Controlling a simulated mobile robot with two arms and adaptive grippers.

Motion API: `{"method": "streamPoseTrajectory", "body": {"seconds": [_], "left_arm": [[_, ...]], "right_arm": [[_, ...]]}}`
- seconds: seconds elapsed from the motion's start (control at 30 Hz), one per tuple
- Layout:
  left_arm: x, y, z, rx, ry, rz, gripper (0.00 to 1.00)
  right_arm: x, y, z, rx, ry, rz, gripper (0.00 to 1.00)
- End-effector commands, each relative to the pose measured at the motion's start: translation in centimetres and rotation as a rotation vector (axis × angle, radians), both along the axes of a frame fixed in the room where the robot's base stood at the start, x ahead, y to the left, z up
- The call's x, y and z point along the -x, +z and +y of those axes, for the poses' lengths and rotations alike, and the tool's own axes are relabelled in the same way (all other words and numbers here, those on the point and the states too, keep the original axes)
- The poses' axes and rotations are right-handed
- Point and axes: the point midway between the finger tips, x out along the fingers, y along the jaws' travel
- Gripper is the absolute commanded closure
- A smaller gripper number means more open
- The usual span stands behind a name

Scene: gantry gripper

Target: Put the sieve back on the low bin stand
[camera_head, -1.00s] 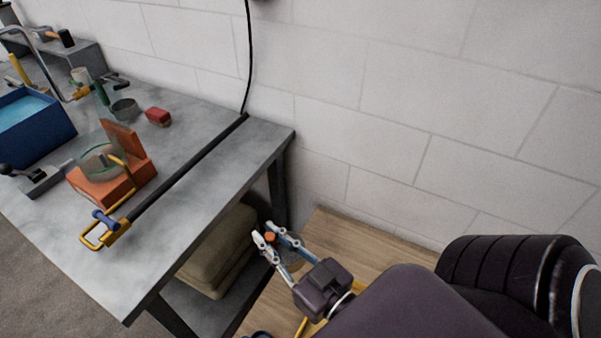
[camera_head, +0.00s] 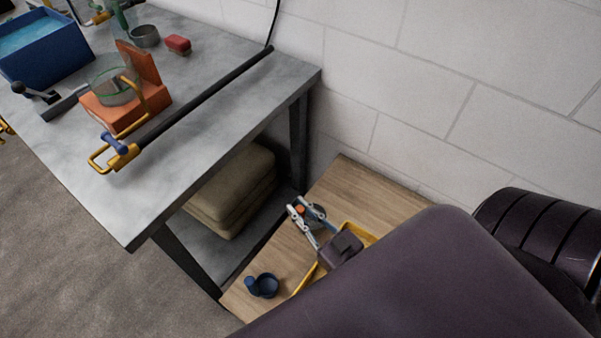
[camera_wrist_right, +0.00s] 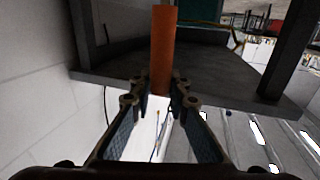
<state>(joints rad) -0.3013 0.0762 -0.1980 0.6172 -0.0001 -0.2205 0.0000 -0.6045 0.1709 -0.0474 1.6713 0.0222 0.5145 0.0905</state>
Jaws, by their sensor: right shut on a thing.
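My right gripper (camera_head: 302,212) is shut on an orange handle, taken to be the sieve's (camera_head: 299,209). The handle also shows upright between the fingertips in the right wrist view (camera_wrist_right: 163,50). A grey round part shows beside the fingers in the head view, partly hidden by them. The low wooden-topped stand, which I take for the low bin stand (camera_head: 368,190), lies below and around the gripper. Whether the sieve touches its top I cannot tell.
A blue cup-like thing (camera_head: 266,287) and a yellow frame or handle (camera_head: 358,231) are at the stand. The grey workbench (camera_head: 205,130) stands to the left, with a beige stack (camera_head: 230,195) on its lower shelf. The white wall (camera_head: 420,90) bounds the back.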

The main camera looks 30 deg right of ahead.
Motion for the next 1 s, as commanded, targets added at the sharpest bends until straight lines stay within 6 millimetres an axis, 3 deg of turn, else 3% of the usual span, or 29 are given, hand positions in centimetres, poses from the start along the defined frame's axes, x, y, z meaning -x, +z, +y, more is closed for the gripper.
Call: {"method": "streamPoseTrajectory", "body": {"seconds": [0.33,0.77,0.8,0.9,1.0], "left_arm": [[-0.3,-0.8,-0.4,0.004,-0.002,-0.005,0.60],[-0.3,-1.1,0.2,-0.001,-0.004,-0.005,0.60],[-0.3,-0.9,0.2,-0.002,-0.004,-0.006,0.60],[-0.3,-0.9,0.2,-0.002,-0.004,-0.006,0.60],[-0.3,-0.9,0.2,-0.002,-0.004,-0.006,0.60]], "right_arm": [[-0.1,-3.9,0.0,0.001,0.000,-0.001,1.00],[0.0,-4.6,0.0,0.001,0.000,-0.002,1.00],[0.0,-4.5,0.0,0.001,0.000,0.000,0.80],[0.0,-4.5,0.0,0.000,0.000,0.000,0.69],[0.0,-4.5,0.0,0.000,0.000,0.000,0.67]]}}
